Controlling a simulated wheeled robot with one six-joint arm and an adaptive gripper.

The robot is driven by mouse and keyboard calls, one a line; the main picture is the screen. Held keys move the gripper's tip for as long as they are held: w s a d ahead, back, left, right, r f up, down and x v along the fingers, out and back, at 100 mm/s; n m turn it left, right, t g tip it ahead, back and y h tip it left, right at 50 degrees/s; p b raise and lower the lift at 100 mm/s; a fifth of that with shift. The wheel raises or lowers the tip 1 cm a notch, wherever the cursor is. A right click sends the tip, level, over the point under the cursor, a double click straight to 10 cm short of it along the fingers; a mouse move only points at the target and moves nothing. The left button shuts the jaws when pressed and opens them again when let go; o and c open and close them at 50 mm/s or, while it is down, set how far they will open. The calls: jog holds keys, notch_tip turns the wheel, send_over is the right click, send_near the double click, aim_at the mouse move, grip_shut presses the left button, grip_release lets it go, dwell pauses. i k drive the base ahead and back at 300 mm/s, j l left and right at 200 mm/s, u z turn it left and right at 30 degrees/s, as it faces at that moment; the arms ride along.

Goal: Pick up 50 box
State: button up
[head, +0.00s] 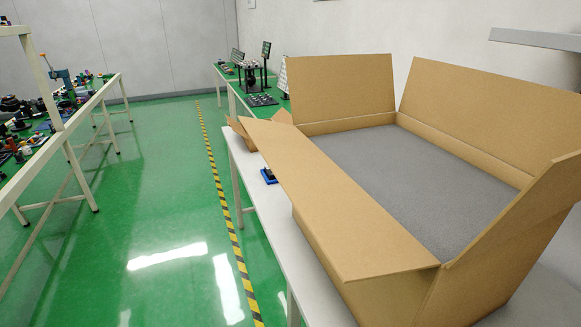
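A large open cardboard box (345,235) stands on a white table at the right of the head view. Its flaps are spread, and grey foam-like material (420,175) fills the inside. A smaller open cardboard box (246,134) stands behind it at the left, partly hidden by a flap of the large box. I see no marking "50" on either box. My gripper is not in view.
The white table (262,215) has a small blue and black item (268,175) near its left edge. Workbenches with parts stand at the left (50,135) and at the back (236,92). The green floor (150,200) between is clear, with a yellow-black stripe (222,200). A grey shelf (540,40) juts from the right.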

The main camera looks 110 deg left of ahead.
aim_at(269, 172)
jog(key=u, duration=3.15)
jog(key=i+j, duration=0.15)
jog(key=j, duration=0.15)
jog(key=i+j, duration=0.1)
jog(key=j, duration=0.25)
jog(key=i+j+u, duration=0.1)
jog(key=j, duration=0.2)
